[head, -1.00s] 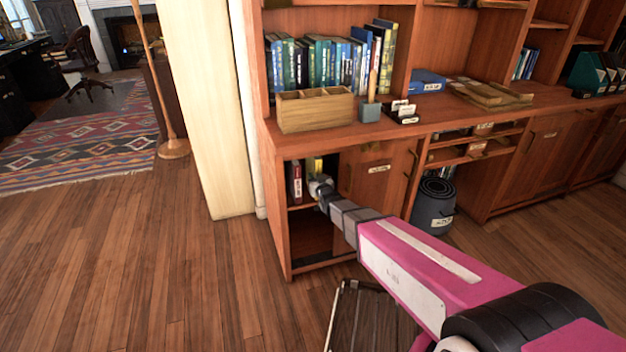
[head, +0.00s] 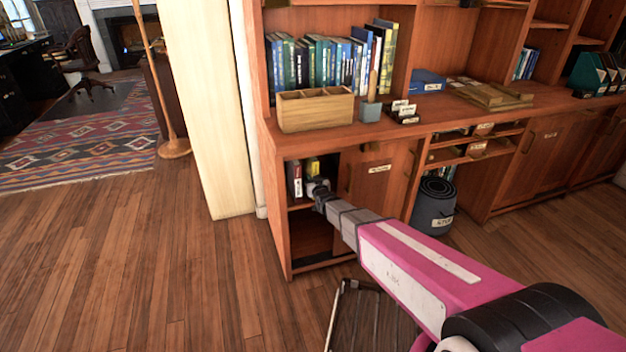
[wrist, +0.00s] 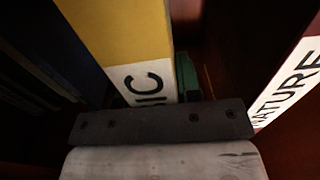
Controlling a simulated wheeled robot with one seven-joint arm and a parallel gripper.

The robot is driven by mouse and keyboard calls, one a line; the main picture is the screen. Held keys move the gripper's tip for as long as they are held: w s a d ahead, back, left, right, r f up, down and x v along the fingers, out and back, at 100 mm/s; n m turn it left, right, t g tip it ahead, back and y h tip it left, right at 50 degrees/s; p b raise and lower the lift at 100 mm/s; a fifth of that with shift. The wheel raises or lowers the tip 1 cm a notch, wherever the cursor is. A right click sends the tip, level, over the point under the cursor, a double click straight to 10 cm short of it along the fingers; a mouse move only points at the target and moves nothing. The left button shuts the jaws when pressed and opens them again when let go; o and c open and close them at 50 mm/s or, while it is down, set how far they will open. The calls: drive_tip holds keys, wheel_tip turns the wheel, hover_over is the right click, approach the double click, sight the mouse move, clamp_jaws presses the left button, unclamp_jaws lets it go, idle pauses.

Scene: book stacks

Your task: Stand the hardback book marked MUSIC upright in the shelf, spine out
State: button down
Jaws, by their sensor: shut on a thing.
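The yellow MUSIC book (head: 312,166) stands about upright in the low open compartment at the left end of the shelf unit (head: 288,232). In the wrist view, the yellow book (wrist: 118,35) shows a white label ending in "IC"; the rest is hidden by my gripper. My gripper (head: 318,187) is at the compartment opening, shut on this book. The fingertips are hidden or too dark to make out. A dark red book (head: 296,180) stands just left of it in the head view. In the wrist view, that book's label (wrist: 290,85) reads "ATURE", and a gap lies between the two.
A cabinet door (head: 376,180) is right of the compartment. A wooden divided box (head: 315,112) stands on the counter above. The floor to the left is clear. Dark shapes (wrist: 40,60) lie beyond the yellow book in the wrist view.

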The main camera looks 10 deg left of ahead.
drive_tip(key=shift+f, duration=0.1)
drive_tip(key=c, duration=0.8)
unclamp_jaws()
drive_tip(key=shift+s+r, duration=0.1)
drive_tip(key=shift+r, duration=0.1)
drive_tip(key=v, duration=1.2)
drive_tip(key=shift+f, duration=0.1)
